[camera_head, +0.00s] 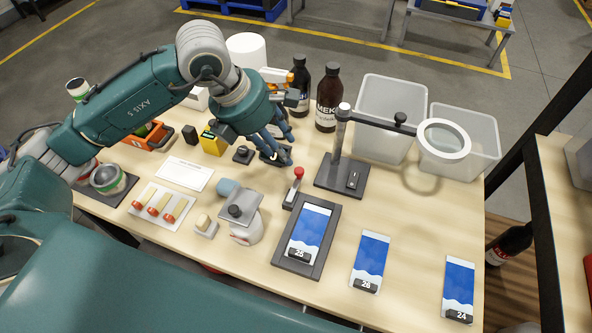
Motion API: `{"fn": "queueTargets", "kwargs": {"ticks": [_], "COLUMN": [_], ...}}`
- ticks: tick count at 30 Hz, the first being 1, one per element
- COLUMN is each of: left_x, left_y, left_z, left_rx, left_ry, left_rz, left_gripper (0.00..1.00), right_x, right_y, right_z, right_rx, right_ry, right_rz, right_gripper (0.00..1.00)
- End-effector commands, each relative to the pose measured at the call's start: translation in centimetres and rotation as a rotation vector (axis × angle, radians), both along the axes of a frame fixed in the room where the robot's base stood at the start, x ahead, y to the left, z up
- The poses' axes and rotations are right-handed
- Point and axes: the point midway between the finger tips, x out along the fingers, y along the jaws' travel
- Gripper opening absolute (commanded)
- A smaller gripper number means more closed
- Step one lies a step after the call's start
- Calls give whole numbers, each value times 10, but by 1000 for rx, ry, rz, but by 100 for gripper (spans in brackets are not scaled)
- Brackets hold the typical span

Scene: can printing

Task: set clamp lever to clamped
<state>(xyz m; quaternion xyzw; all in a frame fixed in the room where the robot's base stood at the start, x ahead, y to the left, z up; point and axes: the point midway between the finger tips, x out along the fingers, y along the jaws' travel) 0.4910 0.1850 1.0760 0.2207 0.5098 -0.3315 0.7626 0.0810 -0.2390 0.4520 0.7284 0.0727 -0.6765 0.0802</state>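The clamp lever (292,190) is a short grey lever with a red ball knob. It stands up at the back left corner of a dark flat fixture (332,235). A blue and white printed sheet (310,228) lies in the fixture under a small dark block marked 25. My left gripper (279,141) points down over the table, behind and a little left of the red knob, and looks apart from it. Its fingers overlap a small dark object (270,155), and I cannot tell if they touch it or how wide they are open. My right gripper is out of view.
A ring magnifier stand (340,178) is right of the lever. Behind stand dark bottles (328,98) and clear bins (388,105).

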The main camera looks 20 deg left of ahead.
Motion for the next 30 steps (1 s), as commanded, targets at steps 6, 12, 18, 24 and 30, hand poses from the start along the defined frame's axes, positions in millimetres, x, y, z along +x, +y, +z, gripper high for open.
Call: {"fn": "queueTargets", "kwargs": {"ticks": [6, 12, 18, 24, 30], "left_x": [6, 17, 24, 27, 27], "left_y": [-10, -20, -27, -29, -29], "left_z": [-26, -61, -87, -96, -96], "left_rx": [-1, 0, 1, 1, 1], "left_ry": [7, 6, 4, 1, 1], "left_rz": [-1, -1, 0, 0, 0], "left_gripper": [38, 38, 38, 38, 38], "right_x": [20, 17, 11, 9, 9], "right_y": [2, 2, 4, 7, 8], "right_z": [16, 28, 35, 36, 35], "right_rx": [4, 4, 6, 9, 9], "right_ry": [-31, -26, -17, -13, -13], "right_rz": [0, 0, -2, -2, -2], "right_gripper": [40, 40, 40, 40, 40]}}
